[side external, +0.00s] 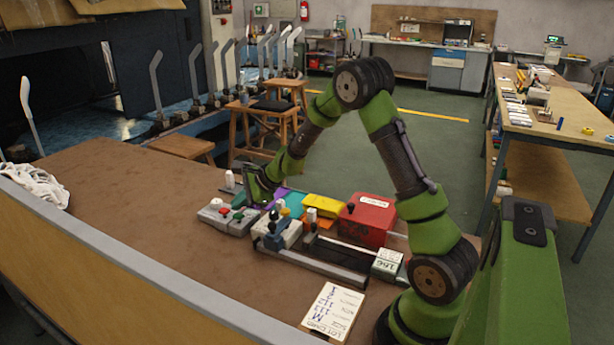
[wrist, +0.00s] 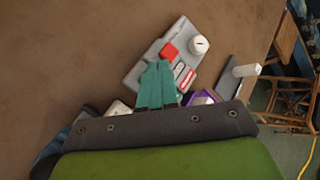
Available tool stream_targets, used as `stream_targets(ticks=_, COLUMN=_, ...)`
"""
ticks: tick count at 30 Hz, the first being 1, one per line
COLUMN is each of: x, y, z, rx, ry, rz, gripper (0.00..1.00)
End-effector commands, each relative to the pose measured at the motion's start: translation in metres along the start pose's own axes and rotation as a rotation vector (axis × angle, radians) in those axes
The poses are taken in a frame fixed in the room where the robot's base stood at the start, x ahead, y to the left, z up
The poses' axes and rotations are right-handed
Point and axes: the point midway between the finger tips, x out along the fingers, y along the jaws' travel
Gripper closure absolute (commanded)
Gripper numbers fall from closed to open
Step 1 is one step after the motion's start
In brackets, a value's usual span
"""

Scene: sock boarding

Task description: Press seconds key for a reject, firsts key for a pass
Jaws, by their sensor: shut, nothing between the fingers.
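The key box (side external: 228,217) is a low pale grey unit on the brown table, left of my gripper's hand in the side view; it also shows in the wrist view (wrist: 143,66). In the side view a red key (side external: 224,212) and a green key (side external: 238,216) show. My gripper (wrist: 157,64) has teal fingers closed together and empty, over the box's near edge beside the red key. The green key is not seen in the wrist view. Fingertip contact cannot be told.
A lot card (side external: 334,309) lies in front.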

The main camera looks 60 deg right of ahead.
Motion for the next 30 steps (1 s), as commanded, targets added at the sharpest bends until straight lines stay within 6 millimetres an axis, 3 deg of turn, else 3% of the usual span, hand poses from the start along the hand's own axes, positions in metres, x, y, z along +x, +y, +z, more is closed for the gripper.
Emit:
stream_targets(ticks=19, x=-0.033, y=-0.024, z=0.024, rx=-0.001, ry=-0.001, rz=-0.002, gripper=1.00)
stream_targets(ticks=30, x=-0.035, y=-0.026, z=0.025, rx=0.001, ry=0.000, rz=-0.001, gripper=1.00)
